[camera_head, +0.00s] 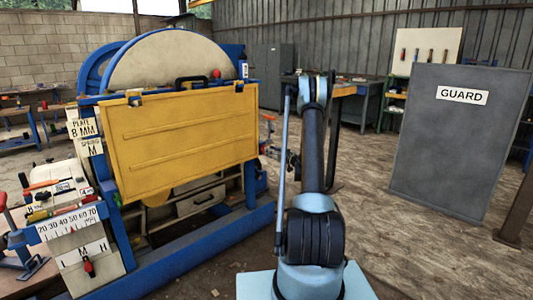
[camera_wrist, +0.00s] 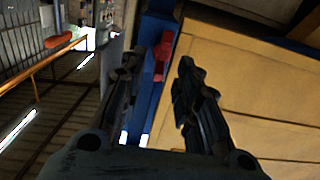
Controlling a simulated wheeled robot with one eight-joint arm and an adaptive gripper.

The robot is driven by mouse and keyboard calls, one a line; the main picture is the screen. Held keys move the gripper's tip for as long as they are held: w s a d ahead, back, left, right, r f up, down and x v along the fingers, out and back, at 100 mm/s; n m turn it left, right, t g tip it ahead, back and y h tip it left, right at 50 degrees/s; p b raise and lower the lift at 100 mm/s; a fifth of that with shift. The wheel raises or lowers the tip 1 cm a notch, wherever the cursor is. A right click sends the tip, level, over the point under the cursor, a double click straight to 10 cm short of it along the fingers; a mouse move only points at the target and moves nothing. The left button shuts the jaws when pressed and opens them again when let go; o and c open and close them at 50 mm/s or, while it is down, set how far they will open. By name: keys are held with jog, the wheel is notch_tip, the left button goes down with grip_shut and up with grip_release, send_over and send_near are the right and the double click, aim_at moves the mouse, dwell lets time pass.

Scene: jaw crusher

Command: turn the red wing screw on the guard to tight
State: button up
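The yellow guard (camera_head: 185,140) covers the front of the blue machine in the head view and fills the right side of the wrist view (camera_wrist: 265,90). The red wing screw (camera_wrist: 162,55) shows in the wrist view against a blue post beside the guard's edge. My gripper (camera_wrist: 160,60) is open, with one dark finger on each side of the wing screw in the picture. I cannot tell whether the fingers touch it or how deep it sits between them. In the head view my arm stands right of the guard, and the gripper's fingertips cannot be made out.
The blue machine frame (camera_head: 235,225) runs along the floor below the guard. A grey panel marked GUARD (camera_head: 455,145) stands at the right. A lever and scale box (camera_head: 85,250) are at the lower left. The floor between my arm and the grey panel is clear.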

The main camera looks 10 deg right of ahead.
jog(key=shift+x, duration=2.15)
grip_shut()
